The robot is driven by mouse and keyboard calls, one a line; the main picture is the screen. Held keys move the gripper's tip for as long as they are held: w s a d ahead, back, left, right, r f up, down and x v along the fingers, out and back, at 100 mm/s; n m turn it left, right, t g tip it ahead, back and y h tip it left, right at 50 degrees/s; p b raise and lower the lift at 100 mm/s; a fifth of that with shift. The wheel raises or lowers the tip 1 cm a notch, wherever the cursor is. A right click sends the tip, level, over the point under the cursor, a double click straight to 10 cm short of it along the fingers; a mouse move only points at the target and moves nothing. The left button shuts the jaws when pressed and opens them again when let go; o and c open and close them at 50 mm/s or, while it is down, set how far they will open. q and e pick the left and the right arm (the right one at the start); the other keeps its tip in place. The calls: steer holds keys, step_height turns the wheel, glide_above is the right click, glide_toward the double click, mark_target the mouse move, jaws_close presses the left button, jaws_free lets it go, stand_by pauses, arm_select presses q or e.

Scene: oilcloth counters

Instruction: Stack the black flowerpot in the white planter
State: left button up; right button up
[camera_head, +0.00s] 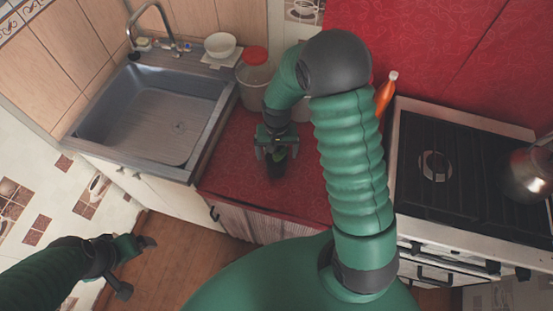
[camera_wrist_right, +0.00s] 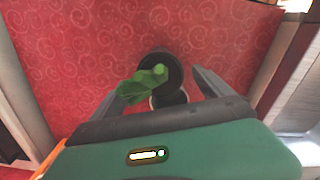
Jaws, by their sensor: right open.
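The black flowerpot (camera_wrist_right: 174,61) holds a green leafy plant (camera_wrist_right: 146,84) and sits on the red counter. In the head view its dark shape (camera_head: 276,169) is partly hidden under my right gripper (camera_head: 275,154). My right gripper is open above it, its fingers apart on either side of the pot in the right wrist view. A small white-rimmed round thing with a dark middle (camera_wrist_right: 154,102) shows beside the pot, mostly hidden by my gripper; I cannot tell if it is the white planter. My left gripper (camera_head: 137,267) is open and empty above the floor at lower left.
A metal sink (camera_head: 150,120) is on the left, with a white bowl (camera_head: 220,45) behind it. A red-lidded jar (camera_head: 255,75) stands at the back of the red counter (camera_head: 225,178). An orange bottle (camera_head: 386,92) and a stove (camera_head: 465,165) with a pot are right. The front counter is clear.

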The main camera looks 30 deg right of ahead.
step_height(320, 180, up, 7)
steer(key=shift+a+f, duration=0.1)
arm_select(q)
steer(key=shift+f, duration=0.1)
steer(key=shift+s, duration=0.1)
arm_select(e)
steer(key=shift+s, duration=0.1)
